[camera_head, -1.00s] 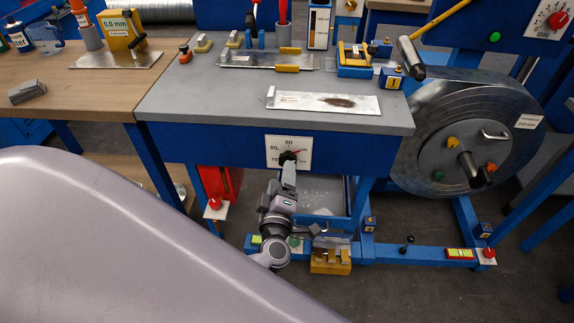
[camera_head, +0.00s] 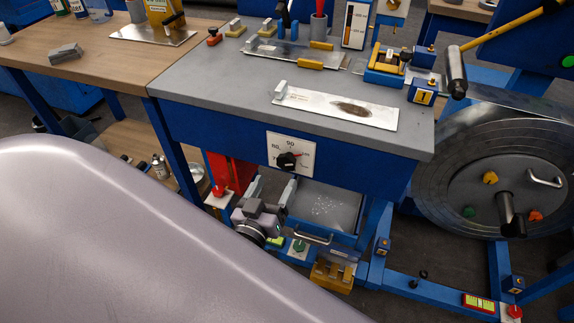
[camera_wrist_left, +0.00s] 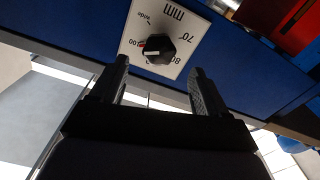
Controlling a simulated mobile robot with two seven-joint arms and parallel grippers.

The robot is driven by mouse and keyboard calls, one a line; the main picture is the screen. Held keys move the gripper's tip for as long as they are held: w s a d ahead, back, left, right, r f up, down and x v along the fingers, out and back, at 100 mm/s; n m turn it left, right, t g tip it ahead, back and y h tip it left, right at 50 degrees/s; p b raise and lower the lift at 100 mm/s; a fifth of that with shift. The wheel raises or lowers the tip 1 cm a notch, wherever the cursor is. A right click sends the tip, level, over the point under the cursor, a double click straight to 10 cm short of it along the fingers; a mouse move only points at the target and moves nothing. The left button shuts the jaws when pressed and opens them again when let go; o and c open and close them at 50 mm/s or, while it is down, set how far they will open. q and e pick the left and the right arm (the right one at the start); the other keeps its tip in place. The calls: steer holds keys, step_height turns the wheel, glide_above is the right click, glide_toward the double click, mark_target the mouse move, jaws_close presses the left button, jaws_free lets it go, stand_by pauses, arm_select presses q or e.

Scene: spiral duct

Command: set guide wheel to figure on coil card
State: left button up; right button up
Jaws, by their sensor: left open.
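The guide wheel is a black knob (camera_head: 288,161) on a white dial plate (camera_head: 305,148), fixed to the blue front of the grey-topped bench. In the left wrist view the knob (camera_wrist_left: 158,48) shows a pale pointer line towards the left, near a red mark; "70", "80", "wide" and "mm" are readable, upside down. The exact setting is unclear. My left gripper (camera_head: 272,190) is open just below the dial; in its wrist view the two fingers (camera_wrist_left: 160,70) are apart, below and either side of the knob. No readable coil card shows. My right gripper is out of view.
A metal coil (camera_head: 465,165) stands at right. An open blue drawer (camera_head: 330,215) is below the dial, beside my left gripper. A red part (camera_head: 228,172) hangs left of it. A yellow block (camera_head: 332,275) sits low in front. A metal sheet (camera_head: 330,103) lies on the bench.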

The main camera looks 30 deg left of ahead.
mark_target(285, 166)
arm_select(q)
steer(key=shift+b+x, duration=0.45)
steer(key=shift+x, duration=3)
steer(key=c, duration=1)
steer(key=shift+r+p, duration=0.1)
steer(key=shift+p, duration=0.65)
steer(key=shift+c, duration=0.2)
steer(key=shift+d, duration=0.1)
steer(key=o, duration=1)
steer(key=shift+o, duration=0.2)
